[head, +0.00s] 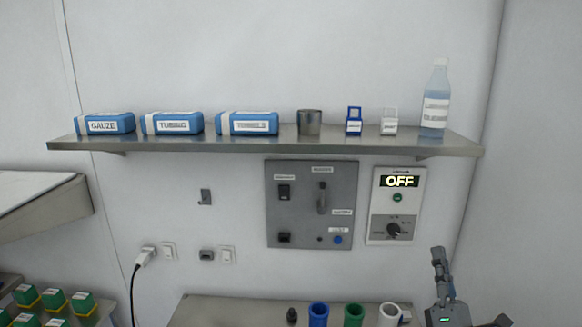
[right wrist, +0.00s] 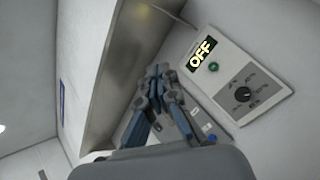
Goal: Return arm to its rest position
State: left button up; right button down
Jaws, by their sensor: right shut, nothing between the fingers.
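My right gripper (head: 438,258) stands at the lower right of the head view, in front of the wall and below the white control box (head: 397,206). In the right wrist view its fingers (right wrist: 158,72) are closed together with nothing between them. The white box shows OFF on its display, with a green button and a dark knob; it also appears in the right wrist view (right wrist: 237,80). My left gripper is not in view.
A steel shelf (head: 270,145) holds blue packs, a metal cup (head: 310,122), small boxes and a bottle (head: 435,100). A grey panel (head: 311,205) is on the wall. Blue, green and white cylinders stand on a lower surface (head: 240,305). Green-topped items (head: 54,299) sit at lower left.

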jog(key=s+a+f+m+g+h, duration=0.1)
jog(key=s+a+f+m+g, duration=0.15)
jog(key=f+m+g, duration=0.5)
jog(key=s+a+f+m+g, duration=0.2)
jog(key=s+f+m+g, duration=0.25)
jog(key=f+m, duration=0.6)
jog(key=s+a+f+m+g, duration=0.35)
jog(key=s+f+g, duration=0.25)
jog(key=s, duration=0.7)
jog(key=s+a+f+m+g, duration=0.2)
jog(key=s+f+m+g, duration=0.35)
jog(key=s, duration=0.65)
notch_tip(320, 180, down, 29)
jog(key=s+n+b, duration=0.1)
jog(key=b, duration=0.2)
pick_arm(q)
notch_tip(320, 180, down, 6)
jog(key=b, duration=0.3)
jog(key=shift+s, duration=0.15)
pick_arm(e)
jog(key=s+d+f+g, duration=0.2)
jog(key=s+d+f, duration=0.1)
jog(key=s+f, duration=1.4)
notch_tip(320, 180, down, 2)
jog(key=shift+f+y, duration=0.15)
jog(key=shift+y, duration=0.15)
